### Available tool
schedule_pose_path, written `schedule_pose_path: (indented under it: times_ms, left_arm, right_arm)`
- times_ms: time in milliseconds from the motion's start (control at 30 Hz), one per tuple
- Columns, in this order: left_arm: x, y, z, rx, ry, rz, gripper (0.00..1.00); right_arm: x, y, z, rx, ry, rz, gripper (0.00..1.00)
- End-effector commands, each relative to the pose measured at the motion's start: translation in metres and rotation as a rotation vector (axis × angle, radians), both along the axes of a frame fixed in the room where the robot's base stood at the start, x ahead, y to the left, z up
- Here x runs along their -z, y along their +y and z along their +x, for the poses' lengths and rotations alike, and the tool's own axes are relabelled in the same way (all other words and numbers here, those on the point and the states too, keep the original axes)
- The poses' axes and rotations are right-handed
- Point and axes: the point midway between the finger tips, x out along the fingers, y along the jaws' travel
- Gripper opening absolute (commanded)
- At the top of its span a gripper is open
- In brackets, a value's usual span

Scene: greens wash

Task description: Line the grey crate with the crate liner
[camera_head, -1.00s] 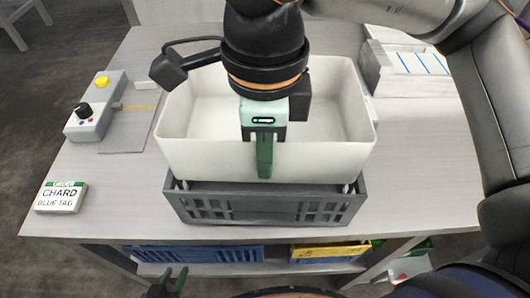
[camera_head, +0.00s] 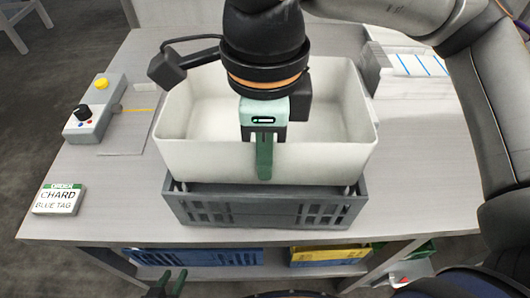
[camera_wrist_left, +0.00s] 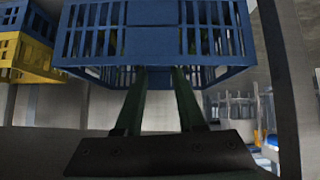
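The white crate liner (camera_head: 195,160) is an open tub, roughly level, over the grey crate (camera_head: 265,207). Its front wall stands well above the crate's front rim; how deep it sits inside is hidden. My right gripper (camera_head: 264,158) points down at the middle of the liner's front rim. One green finger lies outside the front wall and the other is hidden, and it looks shut on the rim. My left gripper (camera_head: 171,283) is low at the table's front edge, its fingers apart and empty. In the left wrist view its fingers (camera_wrist_left: 160,95) point toward a blue crate (camera_wrist_left: 155,40).
A control box (camera_head: 93,112) with a yellow button and black knob stands at the left. An order sign reading CHARD (camera_head: 59,199) lies at the front left. Blue (camera_head: 200,257) and yellow crates (camera_head: 328,255) sit below the tabletop.

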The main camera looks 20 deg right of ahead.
Motion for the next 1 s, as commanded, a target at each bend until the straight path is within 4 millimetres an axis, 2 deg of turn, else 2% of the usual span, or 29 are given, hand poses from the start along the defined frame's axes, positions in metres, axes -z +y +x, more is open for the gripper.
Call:
schedule_pose_path:
  times_ms: [467,1000]
  left_arm:
    - [0.0,-0.007,-0.002,0.012,0.013,-0.007,0.38]
    - [0.006,-0.012,0.004,0.024,0.006,-0.012,0.38]
  right_arm:
    - [0.0,0.0,0.0,0.0,0.0,0.0,0.0]
    - [0.015,0.0,0.0,0.0,0.0,0.0,0.0]
